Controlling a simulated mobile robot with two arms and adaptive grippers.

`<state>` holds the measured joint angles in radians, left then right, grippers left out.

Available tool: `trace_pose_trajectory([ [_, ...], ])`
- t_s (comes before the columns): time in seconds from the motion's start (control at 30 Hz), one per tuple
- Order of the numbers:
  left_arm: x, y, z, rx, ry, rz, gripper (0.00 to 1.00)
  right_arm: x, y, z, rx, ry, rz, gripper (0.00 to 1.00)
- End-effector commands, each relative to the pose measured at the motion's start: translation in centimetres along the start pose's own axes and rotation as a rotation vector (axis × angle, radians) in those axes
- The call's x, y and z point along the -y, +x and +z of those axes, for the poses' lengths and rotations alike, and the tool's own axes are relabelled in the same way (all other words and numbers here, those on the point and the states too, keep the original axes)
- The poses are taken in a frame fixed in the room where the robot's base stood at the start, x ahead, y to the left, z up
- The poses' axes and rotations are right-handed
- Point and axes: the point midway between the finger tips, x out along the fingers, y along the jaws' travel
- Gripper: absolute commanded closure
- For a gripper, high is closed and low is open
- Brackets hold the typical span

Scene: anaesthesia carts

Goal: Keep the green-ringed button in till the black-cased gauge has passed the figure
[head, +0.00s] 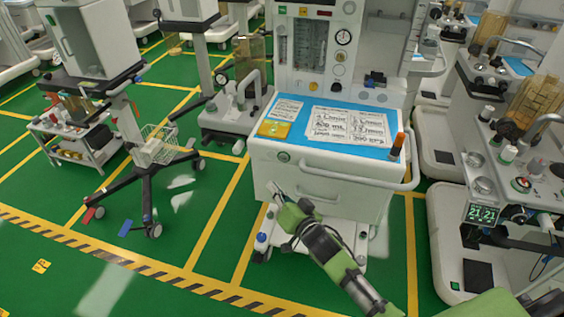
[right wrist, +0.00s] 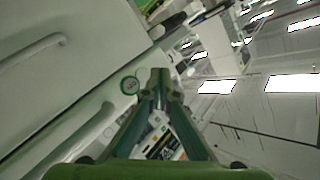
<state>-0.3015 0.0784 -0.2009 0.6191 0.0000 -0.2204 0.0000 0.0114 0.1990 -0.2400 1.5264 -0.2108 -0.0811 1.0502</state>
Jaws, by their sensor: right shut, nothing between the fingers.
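The green-ringed button (head: 284,156) is a small round disc on the white front panel of the middle cart, below its blue top. It also shows in the right wrist view (right wrist: 129,85), just left of the fingertips. My right gripper (head: 274,189) is shut and empty, a little below the button in the head view. The fingertips (right wrist: 161,82) appear beside the button, not on it; how far they stand from the panel I cannot tell.
Handwritten sheets (head: 346,126) and a yellow pad (head: 274,129) lie on the blue top. An orange-capped bottle (head: 397,146) stands at its right edge. A white rail (head: 345,182) runs along the cart's front and right side. Another cart (head: 520,190) stands close on the right.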

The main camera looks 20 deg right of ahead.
Motion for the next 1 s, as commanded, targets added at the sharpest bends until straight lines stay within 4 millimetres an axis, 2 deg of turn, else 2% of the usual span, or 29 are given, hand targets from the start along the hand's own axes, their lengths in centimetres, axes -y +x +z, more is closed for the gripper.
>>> trace_pose_trajectory([
  [0.13,0.1,0.0,-0.1,-0.001,0.000,-0.001,0.58,0.4,0.1,-0.5,-0.008,0.005,-0.009,1.00],
  [0.53,0.3,0.3,-0.3,-0.005,0.000,-0.004,0.58,0.0,0.5,-0.7,-0.008,0.003,-0.008,1.00],
  [1.0,0.3,2.7,-0.1,-0.005,0.000,-0.004,0.58,-3.1,4.8,-3.8,-0.008,0.001,-0.007,1.00],
])
